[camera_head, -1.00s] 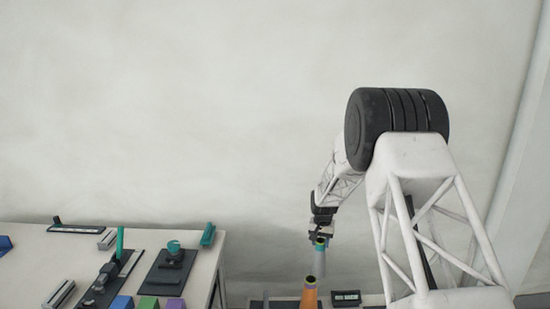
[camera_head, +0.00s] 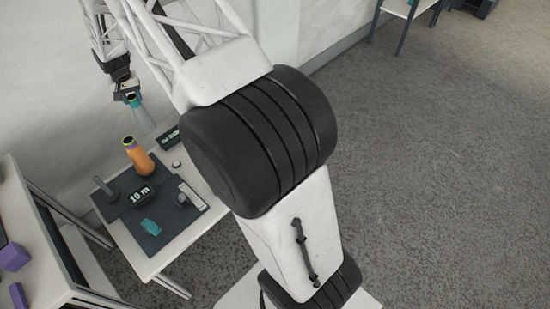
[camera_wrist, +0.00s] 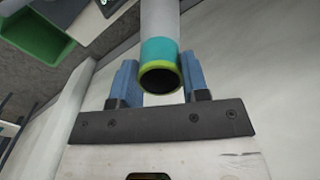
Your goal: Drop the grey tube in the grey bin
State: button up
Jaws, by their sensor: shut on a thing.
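The grey tube (camera_head: 143,115) has a teal band and a yellow-green rim at its upper end. My gripper (camera_head: 129,97) is shut on it near the banded end and holds it tilted above the small bench. In the wrist view the grey tube (camera_wrist: 160,20) sits between the two blue fingers of my gripper (camera_wrist: 159,78), with its open dark mouth toward the camera. I cannot pick out a grey bin in either current view.
A green bin (camera_wrist: 34,35) shows in the wrist view. The floor at right is largely open.

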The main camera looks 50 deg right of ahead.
jog(key=s+d+f+m, duration=0.2)
jog(key=s+d+m, duration=0.15)
jog(key=d, duration=0.55)
jog(key=s+d+f+m, duration=0.1)
jog(key=s+d+m, duration=0.1)
jog(key=s+d, duration=0.45)
jog(key=s+d+f+m, duration=0.2)
jog(key=s+d, duration=0.1)
jog(key=d, duration=0.8)
jog(key=s+d+f+m, duration=0.3)
jog(key=s+d, duration=0.4)
jog(key=s, duration=0.1)
jog(key=s+d+f+m, duration=0.3)
jog(key=s+d, duration=0.5)
jog(key=s, duration=0.1)
jog(key=s+f, duration=0.5)
jog(key=shift+s+f, duration=0.25)
jog(key=shift+f, duration=0.15)
notch_tip(320, 180, down, 6)
jog(key=shift+f, duration=0.15)
